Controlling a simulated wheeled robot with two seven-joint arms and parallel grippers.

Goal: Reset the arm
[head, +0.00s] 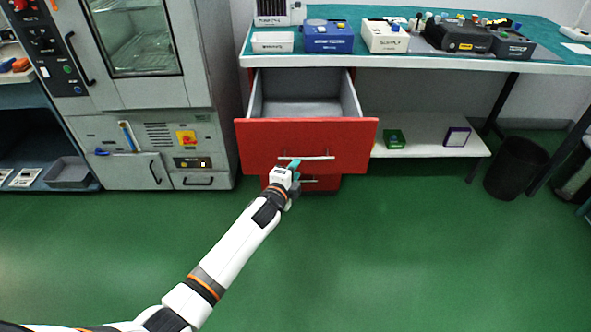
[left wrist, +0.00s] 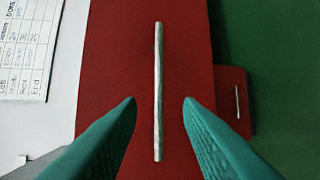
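My left arm reaches from the lower left to the front of a red drawer (head: 260,148) that stands pulled out under the bench. The drawer's inside is grey and looks empty. My left gripper (head: 294,168) is at the drawer's silver handle (head: 318,157). In the left wrist view the two teal fingers (left wrist: 160,102) are apart, one on each side of the handle (left wrist: 158,60), with gaps between them and it. The red drawer front fills much of that view. My right gripper is in neither view.
A second red drawer (head: 325,183) with its own handle is below. A bench (head: 400,61) carries boxes and instruments above. An oven cabinet (head: 180,145) stands at the left. A black bin (head: 516,167) stands at the right. The green floor in front is clear.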

